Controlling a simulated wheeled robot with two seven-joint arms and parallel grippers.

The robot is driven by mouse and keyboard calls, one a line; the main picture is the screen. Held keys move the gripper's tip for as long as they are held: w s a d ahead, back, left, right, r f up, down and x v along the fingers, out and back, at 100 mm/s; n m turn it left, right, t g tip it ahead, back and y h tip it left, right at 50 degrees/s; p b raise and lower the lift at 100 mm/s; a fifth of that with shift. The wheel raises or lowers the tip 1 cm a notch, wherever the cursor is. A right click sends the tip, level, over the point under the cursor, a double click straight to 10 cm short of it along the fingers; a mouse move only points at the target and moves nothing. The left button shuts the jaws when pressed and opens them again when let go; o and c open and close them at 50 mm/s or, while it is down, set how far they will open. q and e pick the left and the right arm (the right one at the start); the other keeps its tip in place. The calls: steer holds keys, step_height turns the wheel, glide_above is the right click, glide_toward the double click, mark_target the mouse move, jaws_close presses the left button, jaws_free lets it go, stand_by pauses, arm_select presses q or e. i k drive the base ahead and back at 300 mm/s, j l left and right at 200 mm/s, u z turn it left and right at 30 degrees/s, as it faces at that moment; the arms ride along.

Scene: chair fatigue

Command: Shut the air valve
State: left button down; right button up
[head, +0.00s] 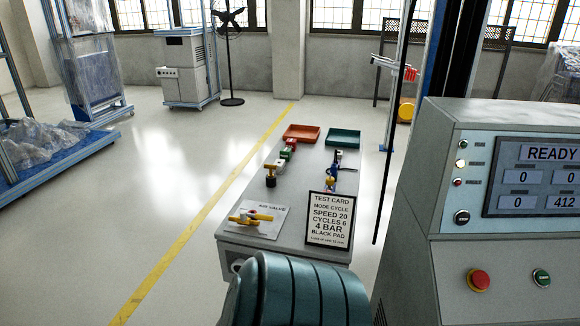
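The air valve (246,219) is a small brass-yellow fitting with a lever, on a white plate labelled "AIR VALVE" (270,211). The plate lies at the near left end of the long grey bench (285,245). The lever looks roughly crosswise in the picture, with a bit of red by it; whether the valve is open or shut is too small to tell. Neither of my grippers shows in the head view.
A black-framed test card (330,219) stands right of the valve. Small fittings and red (301,133) and teal (343,138) trays lie farther along the bench. A teal ribbed shape (295,295) fills the bottom centre. A control console (500,220) stands right, reading "READY".

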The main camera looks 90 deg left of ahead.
mark_target(258, 217)
steer(key=k+u, duration=0.1)
steer(key=u, duration=2.8)
